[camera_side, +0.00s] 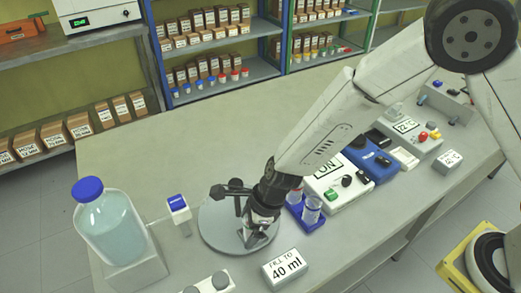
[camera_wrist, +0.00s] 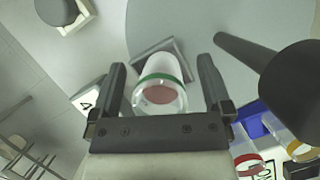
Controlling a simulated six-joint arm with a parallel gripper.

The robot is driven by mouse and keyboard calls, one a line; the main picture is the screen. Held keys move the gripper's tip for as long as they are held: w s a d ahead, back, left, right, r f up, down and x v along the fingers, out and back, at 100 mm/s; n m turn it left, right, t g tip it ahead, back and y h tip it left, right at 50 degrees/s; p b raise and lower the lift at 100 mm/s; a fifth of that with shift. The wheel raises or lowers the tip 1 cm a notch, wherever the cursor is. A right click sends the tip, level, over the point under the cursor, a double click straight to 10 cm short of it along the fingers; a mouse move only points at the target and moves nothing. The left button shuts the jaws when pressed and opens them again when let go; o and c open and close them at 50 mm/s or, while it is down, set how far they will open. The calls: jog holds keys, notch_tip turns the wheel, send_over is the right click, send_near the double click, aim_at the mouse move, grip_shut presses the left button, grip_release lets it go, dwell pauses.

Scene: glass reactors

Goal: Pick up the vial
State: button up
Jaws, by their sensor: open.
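In the wrist view, a clear vial (camera_wrist: 158,97) with a green band and reddish contents sits between the two fingers of my gripper (camera_wrist: 162,88). The fingers are open, with gaps visible on both sides of the vial. In the side view, my gripper (camera_side: 262,212) points down over the round grey plate (camera_side: 212,236). The vial is mostly hidden there behind my gripper and a dark stand (camera_side: 234,192) on the plate.
A large blue-capped bottle (camera_side: 112,222) stands at the left. A sign reading "Fill to 40 ml" (camera_side: 286,268) lies in front of the plate. A blue rack with vials (camera_side: 308,212) and white and blue control boxes (camera_side: 340,186) stand close at the right. The table behind is clear.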

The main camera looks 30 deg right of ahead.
jog(key=c, duration=1.3)
jog(key=shift+r, duration=0.25)
jog(key=shift+r, duration=0.8)
jog(key=s+d+r, duration=0.7)
jog(key=s+r, duration=0.4)
jog(key=s, duration=0.1)
jog(key=shift+d, duration=0.15)
